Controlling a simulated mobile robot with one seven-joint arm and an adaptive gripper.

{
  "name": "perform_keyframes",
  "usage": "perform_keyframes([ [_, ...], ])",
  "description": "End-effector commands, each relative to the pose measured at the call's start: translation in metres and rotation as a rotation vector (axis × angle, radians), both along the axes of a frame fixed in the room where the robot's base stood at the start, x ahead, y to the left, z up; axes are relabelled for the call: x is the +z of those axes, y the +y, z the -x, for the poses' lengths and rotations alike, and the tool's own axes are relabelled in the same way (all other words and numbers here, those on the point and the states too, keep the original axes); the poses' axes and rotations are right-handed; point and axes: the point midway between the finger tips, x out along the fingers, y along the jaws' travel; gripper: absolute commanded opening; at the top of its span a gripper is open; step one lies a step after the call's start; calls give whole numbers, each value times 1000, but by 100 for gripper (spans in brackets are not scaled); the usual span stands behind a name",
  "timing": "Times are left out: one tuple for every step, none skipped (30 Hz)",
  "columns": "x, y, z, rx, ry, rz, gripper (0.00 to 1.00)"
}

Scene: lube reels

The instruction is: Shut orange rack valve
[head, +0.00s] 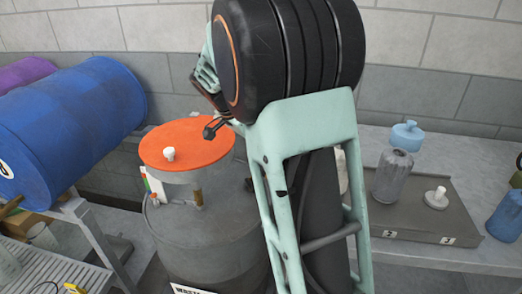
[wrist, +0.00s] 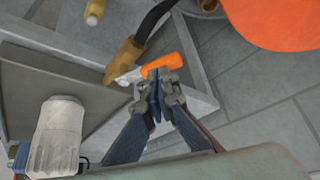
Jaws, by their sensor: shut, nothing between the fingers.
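In the wrist view, an orange valve lever (wrist: 145,72) sticks out to the right from beside a brass fitting (wrist: 124,55) on a dark hose. My gripper (wrist: 160,75) is shut and empty, its fingertips overlapping the right part of the lever. I cannot tell whether they touch it. The lever looks nearly level in the picture, tilted up to the right. In the head view my arm fills the middle, and I cannot make out the lever or the fingertips there.
A grey drum (head: 215,235) with an orange disc (head: 185,148) stands left of my arm. A blue drum (head: 70,120) lies on a rack at left. A bench at right holds a grey jar (head: 392,178) and a blue bottle (head: 407,136). A pale jar (wrist: 58,138) shows in the wrist view.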

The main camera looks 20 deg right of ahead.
Motion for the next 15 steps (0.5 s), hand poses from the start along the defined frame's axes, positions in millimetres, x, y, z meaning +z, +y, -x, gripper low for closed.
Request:
perform_keyframes([
  [-2,-1,0,-12,3,0,0],
  [-2,-1,-1,-19,2,0,0],
  [-2,-1,-1,-29,2,1,0],
  [-1,-1,-1,-36,2,1,0],
  [-2,-2,-1,-43,2,1,0],
  [-2,-2,-2,-53,4,0,0],
  [-2,-3,-2,-60,3,0,0],
  [-2,-3,-2,-67,2,1,0],
  [-2,-4,-3,-78,2,0,0],
  [-2,-4,-3,-86,2,0,0],
  [-2,-4,-3,-93,3,0,0],
  [-2,-5,-3,-102,3,0,0],
  [-1,-5,-3,-110,3,0,0],
  [-1,-5,-4,-117,2,0,0],
  [-2,-6,-4,-127,2,0,0],
])
